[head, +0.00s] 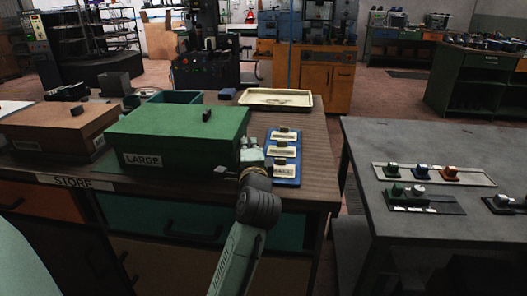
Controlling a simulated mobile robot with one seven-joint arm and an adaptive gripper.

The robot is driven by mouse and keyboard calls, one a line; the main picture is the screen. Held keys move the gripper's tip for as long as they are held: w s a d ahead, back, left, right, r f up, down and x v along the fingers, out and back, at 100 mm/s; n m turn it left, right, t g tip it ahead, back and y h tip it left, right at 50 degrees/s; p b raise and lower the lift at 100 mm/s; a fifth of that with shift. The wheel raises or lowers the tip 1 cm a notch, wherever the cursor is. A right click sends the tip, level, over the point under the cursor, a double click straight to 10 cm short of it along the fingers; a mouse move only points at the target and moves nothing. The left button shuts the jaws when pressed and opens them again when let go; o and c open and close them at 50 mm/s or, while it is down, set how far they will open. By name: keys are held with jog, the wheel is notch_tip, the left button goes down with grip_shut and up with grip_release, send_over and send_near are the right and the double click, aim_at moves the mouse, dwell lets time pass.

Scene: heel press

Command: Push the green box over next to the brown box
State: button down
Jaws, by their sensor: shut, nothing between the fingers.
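The green box (177,136), marked LARGE, stands closed on the wooden workbench. It has a dark knob on its lid. The brown box (58,130) stands to its left, also with a dark knob on top. From this view the two boxes look very close, but the green one overlaps the line of sight, so I cannot tell whether they touch. My gripper (246,153) is shut and empty at the right side of the green box. It looks close to or against that side; contact is not clear.
A blue tray with labelled pieces (284,157) lies just right of my gripper. A cream tray (276,99) and an open green bin (175,97) are behind. A grey table (430,145) with small knobbed parts stands at the right, across a gap.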

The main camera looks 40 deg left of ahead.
jog(key=s+a, duration=0.1)
jog(key=s+a+b, duration=0.1)
jog(key=a, duration=0.1)
jog(key=s+a, duration=0.1)
jog(key=a, duration=0.1)
jog(key=shift+s+a+f+b, duration=0.15)
jog(key=shift+s+a+b, duration=0.05)
jog(key=shift+b, duration=0.1)
jog(key=shift+s+a, duration=0.25)
jog(key=shift+a, duration=0.15)
